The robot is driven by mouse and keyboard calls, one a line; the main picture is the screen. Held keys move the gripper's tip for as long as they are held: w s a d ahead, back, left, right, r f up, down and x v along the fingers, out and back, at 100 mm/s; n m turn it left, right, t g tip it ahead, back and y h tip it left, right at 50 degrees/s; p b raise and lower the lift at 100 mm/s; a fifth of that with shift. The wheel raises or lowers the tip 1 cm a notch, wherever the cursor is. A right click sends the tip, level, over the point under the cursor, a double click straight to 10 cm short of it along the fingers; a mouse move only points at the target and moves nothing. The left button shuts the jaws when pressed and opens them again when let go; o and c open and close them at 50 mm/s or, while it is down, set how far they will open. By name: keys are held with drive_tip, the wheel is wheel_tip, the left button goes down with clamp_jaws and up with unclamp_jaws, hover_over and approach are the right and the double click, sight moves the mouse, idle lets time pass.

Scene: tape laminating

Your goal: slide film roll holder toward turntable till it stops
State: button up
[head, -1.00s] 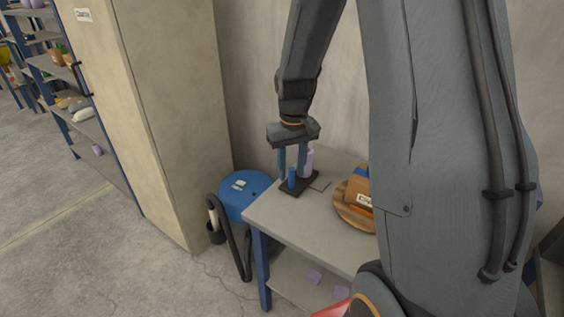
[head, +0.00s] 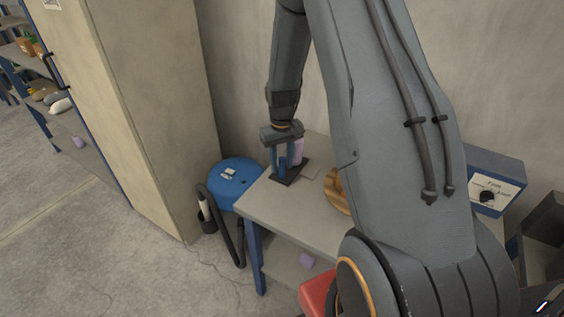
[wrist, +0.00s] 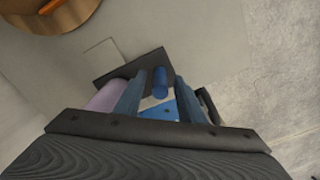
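The film roll holder has a dark base plate (head: 291,176), an upright blue post (head: 283,166) and a lilac film roll (head: 298,150). It stands on the grey table near its left end. In the wrist view the plate (wrist: 112,73), blue post (wrist: 160,82) and lilac roll (wrist: 103,98) also show. My gripper (head: 282,168) points down over the holder. Its fingers (wrist: 163,85) are spread on either side of the blue post, with gaps visible. The wooden turntable (head: 338,192) is to the right, mostly hidden by my arm; its edge (wrist: 70,18) shows in the wrist view.
A thin flat square (wrist: 101,49) lies on the table between holder and turntable. A blue drum (head: 232,182) stands left of the table (head: 270,212), beside a tall cabinet (head: 160,120). A blue control box (head: 492,180) is at the right.

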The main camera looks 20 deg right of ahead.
drive_tip(key=shift+f, duration=0.15)
drive_tip(key=shift+c, duration=0.2)
clamp_jaws()
drive_tip(key=s+d, duration=0.1)
drive_tip(key=s, duration=0.1)
drive_tip(key=s+d+p, duration=0.1)
drive_tip(key=s+d, duration=0.1)
drive_tip(key=s, duration=0.1)
drive_tip(key=s+d+p, duration=0.1)
drive_tip(key=s+d, duration=0.1)
drive_tip(key=shift+s, duration=0.2)
drive_tip(key=shift+o, duration=0.2)
unclamp_jaws()
drive_tip(key=shift+s+d, duration=0.1)
